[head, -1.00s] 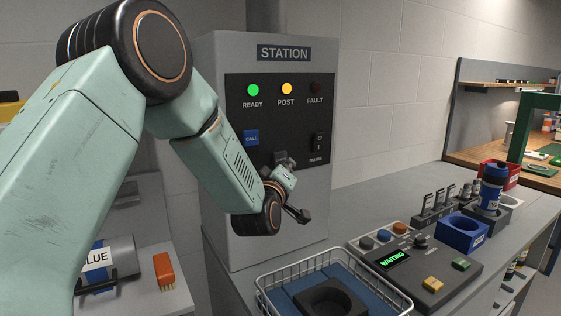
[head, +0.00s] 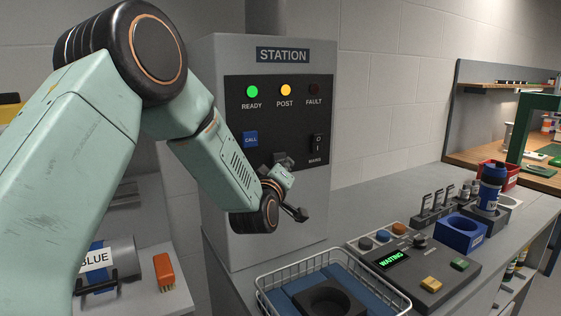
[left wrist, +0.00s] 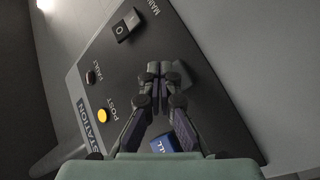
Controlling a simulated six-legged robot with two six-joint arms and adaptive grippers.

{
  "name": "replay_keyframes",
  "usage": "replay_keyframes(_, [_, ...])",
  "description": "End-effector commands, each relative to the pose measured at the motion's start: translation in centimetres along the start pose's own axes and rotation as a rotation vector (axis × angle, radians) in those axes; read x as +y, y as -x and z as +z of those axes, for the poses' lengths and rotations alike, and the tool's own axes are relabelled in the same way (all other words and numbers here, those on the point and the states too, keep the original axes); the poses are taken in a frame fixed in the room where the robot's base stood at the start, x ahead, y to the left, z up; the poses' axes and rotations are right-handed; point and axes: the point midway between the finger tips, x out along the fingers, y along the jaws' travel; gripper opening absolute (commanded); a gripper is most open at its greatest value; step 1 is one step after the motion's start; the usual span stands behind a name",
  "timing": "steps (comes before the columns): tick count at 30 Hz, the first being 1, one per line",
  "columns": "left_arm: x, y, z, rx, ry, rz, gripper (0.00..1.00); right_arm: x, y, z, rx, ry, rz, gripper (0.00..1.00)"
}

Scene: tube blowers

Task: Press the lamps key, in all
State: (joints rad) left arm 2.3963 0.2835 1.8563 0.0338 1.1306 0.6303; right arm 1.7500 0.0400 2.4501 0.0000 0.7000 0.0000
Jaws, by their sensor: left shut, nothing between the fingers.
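The grey station (head: 222,150) stands upright in the head view with a black front panel (head: 240,180). No key marked for the lamps can be read. The green READY lamp (head: 252,91) and amber POST lamp (head: 286,90) are lit; the FAULT lamp (head: 314,88) is dark. My left gripper (head: 284,161) is in front of the lower panel, between the blue CALL key (head: 250,139) and the MAINS switch (head: 317,144). In the left wrist view its fingers (left wrist: 160,75) are shut and empty, with a dark block (left wrist: 182,73) partly hidden behind them. Contact cannot be told.
A control box (head: 402,277) with a WAITING display stands on the grey counter. A wire basket (head: 262,292) is in front of it. A blue holder (head: 458,234) and a bottle (head: 492,190) stand further right.

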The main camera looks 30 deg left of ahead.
Motion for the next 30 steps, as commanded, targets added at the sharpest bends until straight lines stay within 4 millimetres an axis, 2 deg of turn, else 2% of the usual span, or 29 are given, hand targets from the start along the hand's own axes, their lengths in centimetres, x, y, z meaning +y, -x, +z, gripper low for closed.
replay_keyframes(17, [-0.03, -0.02, 0.00, 0.000, 0.000, 0.000, 0.00, 0.00, -0.01, 0.00, 0.000, 0.000, 0.000, 0.40])
replay_keyframes(30, [-0.63, -0.77, -0.36, 0.000, 0.000, 0.000, 0.00, 0.00, -0.25, 0.00, 0.000, 0.000, 0.000, 0.40])
